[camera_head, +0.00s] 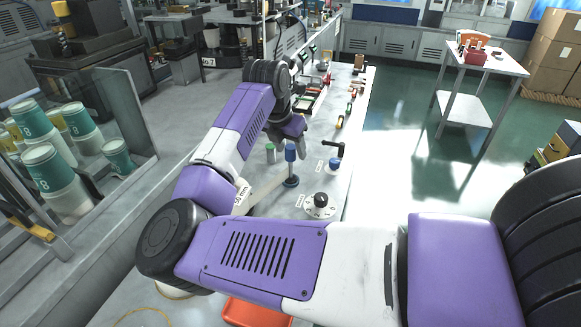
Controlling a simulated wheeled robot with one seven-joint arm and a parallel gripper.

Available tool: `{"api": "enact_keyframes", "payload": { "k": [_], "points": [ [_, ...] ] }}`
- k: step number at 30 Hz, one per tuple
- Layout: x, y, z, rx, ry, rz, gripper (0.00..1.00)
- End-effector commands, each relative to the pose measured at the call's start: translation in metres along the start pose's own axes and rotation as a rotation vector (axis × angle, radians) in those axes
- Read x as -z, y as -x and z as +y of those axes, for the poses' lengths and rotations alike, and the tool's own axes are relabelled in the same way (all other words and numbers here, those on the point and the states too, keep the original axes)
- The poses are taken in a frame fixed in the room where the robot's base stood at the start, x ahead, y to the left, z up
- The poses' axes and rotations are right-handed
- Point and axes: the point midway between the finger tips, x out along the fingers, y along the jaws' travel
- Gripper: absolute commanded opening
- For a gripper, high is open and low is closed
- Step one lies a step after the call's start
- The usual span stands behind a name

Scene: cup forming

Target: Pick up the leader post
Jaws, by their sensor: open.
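A slim upright post with a blue top (290,153) and a round dark-blue base stands on the light bench; it may be the leader post, but I cannot read a label that confirms this. A short grey cylinder with a green top (270,154) stands just left of it. My gripper (287,138) is at the end of the purple arm, just above and behind these two pieces. It is open. Its fingers are small and partly hidden, so I cannot tell whether they touch the post.
A black knob on a white dial (320,203) and a black crank with a blue part (335,163) are right of the post. A red tray (255,313) lies at the front. A glass panel (125,120) and green-white canisters (50,172) are left.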

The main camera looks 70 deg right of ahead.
Motion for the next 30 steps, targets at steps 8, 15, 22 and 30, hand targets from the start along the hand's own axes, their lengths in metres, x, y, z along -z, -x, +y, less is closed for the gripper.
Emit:
{"api": "enact_keyframes", "payload": {
  "k": [8,15,22,30],
  "points": [
    [0.0003,-0.0063,0.0001,-0.001,-0.001,0.0,0.54],
    [0.0002,-0.006,0.0,0.0,0.0,0.0,0.15],
    [0.0002,-0.0058,0.0,0.0,0.0,0.0,0.0],
    [0.0,-0.0056,0.0,0.0,0.0,-0.001,0.0]
  ]
}}
